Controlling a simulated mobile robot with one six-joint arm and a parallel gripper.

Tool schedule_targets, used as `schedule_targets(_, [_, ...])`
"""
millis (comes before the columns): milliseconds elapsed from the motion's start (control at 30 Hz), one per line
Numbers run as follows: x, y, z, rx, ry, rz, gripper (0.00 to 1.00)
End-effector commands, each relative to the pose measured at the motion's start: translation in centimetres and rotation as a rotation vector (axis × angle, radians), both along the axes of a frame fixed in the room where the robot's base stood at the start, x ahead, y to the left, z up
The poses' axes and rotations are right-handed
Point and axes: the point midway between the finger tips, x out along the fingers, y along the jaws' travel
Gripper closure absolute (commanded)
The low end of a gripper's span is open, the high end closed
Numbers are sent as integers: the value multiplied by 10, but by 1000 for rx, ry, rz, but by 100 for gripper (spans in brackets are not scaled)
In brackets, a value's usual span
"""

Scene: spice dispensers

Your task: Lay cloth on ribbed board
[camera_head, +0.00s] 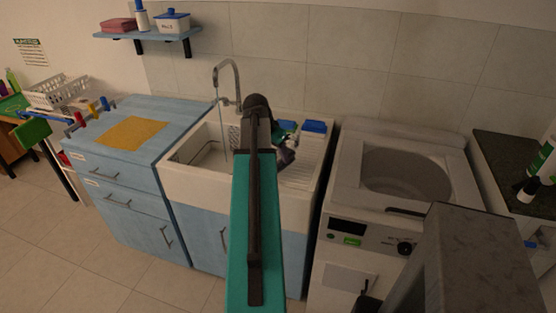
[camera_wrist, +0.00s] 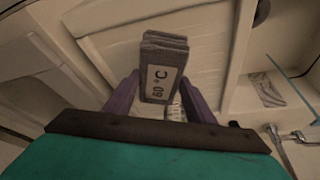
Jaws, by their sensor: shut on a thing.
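My gripper (camera_wrist: 160,95) is shut on a folded grey cloth (camera_wrist: 165,52) with a white label reading "60 °C". The cloth sits between the two purple fingers. The ribbed board (camera_head: 305,172) is the pale draining surface right of the sink bowl. In the wrist view, the pale ribbed surface (camera_wrist: 211,42) lies beyond the cloth. The cloth appears held above it; contact cannot be told. In the head view, my arm hides part of the board and sink, and the gripper end shows only as a small dark shape over the board.
The sink bowl (camera_head: 202,150) with a tap (camera_head: 228,85) lies left of the board. Blue-topped items (camera_head: 315,127) stand at the board's back. A top-loading washer (camera_head: 405,145) stands right. A yellow cloth (camera_head: 134,132) lies on the blue cabinet at left.

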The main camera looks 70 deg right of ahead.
Motion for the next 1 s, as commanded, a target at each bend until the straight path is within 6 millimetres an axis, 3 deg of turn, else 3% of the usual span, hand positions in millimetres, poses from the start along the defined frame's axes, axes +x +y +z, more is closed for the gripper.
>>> schedule_targets(367, [0,-16,0,1,0,-1,75])
schedule_targets(700, [-1,-13,-30,1,0,-1,75])
schedule_targets(1000, [0,-13,-36,0,1,-1,75])
